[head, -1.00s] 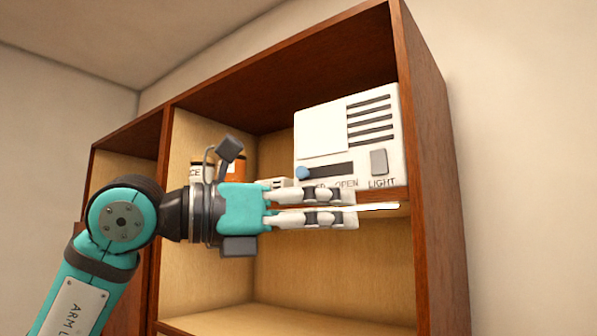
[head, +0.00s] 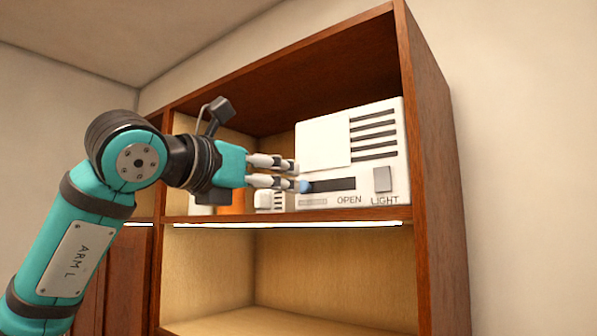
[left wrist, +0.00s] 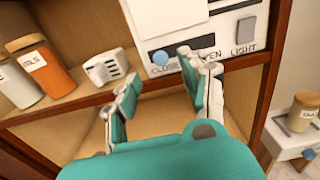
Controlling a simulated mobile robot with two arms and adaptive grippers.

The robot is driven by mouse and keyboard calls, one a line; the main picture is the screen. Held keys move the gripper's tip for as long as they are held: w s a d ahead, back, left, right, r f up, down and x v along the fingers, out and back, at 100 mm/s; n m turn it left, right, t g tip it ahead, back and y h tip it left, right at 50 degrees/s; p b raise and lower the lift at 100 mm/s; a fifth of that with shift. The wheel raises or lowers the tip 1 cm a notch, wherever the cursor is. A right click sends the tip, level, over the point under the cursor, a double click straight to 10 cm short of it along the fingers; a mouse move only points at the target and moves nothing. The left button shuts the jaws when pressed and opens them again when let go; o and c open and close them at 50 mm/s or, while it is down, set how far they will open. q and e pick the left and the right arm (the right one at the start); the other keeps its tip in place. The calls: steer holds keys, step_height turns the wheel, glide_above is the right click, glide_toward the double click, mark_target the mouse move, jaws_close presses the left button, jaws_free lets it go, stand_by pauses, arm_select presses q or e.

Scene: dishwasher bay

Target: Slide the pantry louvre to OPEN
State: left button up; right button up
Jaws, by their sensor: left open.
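The pantry louvre unit (head: 352,160) is a white box on the upper shelf, with a plain white plate at left and dark slits at right. Its blue knob (head: 303,186) sits at the left end of a dark slot (head: 332,185), on the CLOSED side; OPEN is printed below the slot's right part. In the left wrist view the knob (left wrist: 160,57) shows between the fingertips, above the CLOSED label. My left gripper (head: 294,174) is open and empty, its fingertips close to the knob; I cannot tell whether they touch it. My right gripper is not in view.
A LIGHT switch (head: 382,179) is on the unit's right. An orange jar (left wrist: 45,66), a pale jar (left wrist: 14,82) and a small white slotted block (left wrist: 106,67) stand left of it. The shelf edge (head: 350,214) runs below; the compartment underneath looks empty.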

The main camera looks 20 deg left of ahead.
mark_target(301, 185)
arm_select(q)
steer(key=p+x, duration=0.2)
steer(key=x, duration=0.4)
steer(key=shift+w+d, duration=0.15)
steer(key=shift+w, duration=0.3)
steer(key=c, duration=0.9)
jaws_close()
